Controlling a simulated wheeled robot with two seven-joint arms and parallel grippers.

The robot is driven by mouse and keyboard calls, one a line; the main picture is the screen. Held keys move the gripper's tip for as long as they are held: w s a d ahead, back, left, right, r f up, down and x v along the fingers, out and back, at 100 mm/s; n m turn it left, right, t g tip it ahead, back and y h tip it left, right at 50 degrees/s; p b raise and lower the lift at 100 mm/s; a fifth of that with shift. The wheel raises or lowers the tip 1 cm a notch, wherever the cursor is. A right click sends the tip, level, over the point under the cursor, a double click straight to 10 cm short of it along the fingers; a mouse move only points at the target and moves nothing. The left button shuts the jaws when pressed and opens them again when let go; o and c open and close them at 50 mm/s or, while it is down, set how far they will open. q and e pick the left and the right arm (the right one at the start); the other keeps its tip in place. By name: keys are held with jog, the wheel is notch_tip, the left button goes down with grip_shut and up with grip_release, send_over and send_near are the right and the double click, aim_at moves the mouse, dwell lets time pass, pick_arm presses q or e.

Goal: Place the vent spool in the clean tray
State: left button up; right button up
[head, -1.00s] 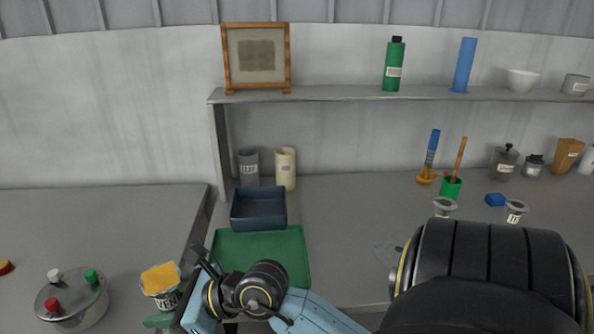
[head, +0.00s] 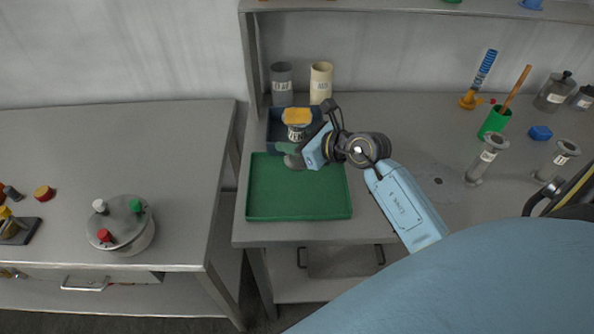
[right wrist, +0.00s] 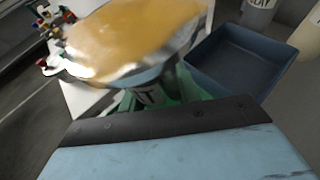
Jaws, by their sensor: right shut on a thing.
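The vent spool (head: 297,117) has an orange-yellow top and a pale body with dark lettering. My right gripper (head: 291,151) is shut on it and holds it upright in the head view, in front of the dark blue tray (head: 274,134). The spool's top (right wrist: 130,32) fills the upper left of the right wrist view, with the blue tray (right wrist: 262,84) beside it on the right. A flat green tray (head: 298,190) lies nearer, empty. No label shows which tray is the clean one. The gap below the spool is hidden. My left gripper is not in view.
A grey canister (head: 281,84) and a cream canister (head: 321,83) stand behind the blue tray. A lidded pot (head: 124,225) stands on the left table. Two flanged spools (head: 487,158) (head: 556,160) stand at right. A shelf (head: 430,10) runs above.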

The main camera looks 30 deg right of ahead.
aim_at(292, 158)
notch_tip(292, 158, down, 5)
jog(key=shift+f+b, duration=0.2)
jog(key=shift+b, duration=0.3)
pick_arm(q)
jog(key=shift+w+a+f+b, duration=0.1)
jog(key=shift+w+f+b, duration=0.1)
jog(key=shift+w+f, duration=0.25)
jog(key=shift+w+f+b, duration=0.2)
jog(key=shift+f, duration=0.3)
pick_arm(e)
jog(key=shift+f, duration=1.65)
jog(key=shift+f, duration=0.2)
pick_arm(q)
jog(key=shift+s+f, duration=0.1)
pick_arm(e)
jog(key=o, duration=1.1)
jog(key=shift+c, duration=0.2)
jog(key=shift+r, duration=0.2)
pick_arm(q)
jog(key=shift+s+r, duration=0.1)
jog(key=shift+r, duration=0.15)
pick_arm(e)
jog(key=v, duration=1.2)
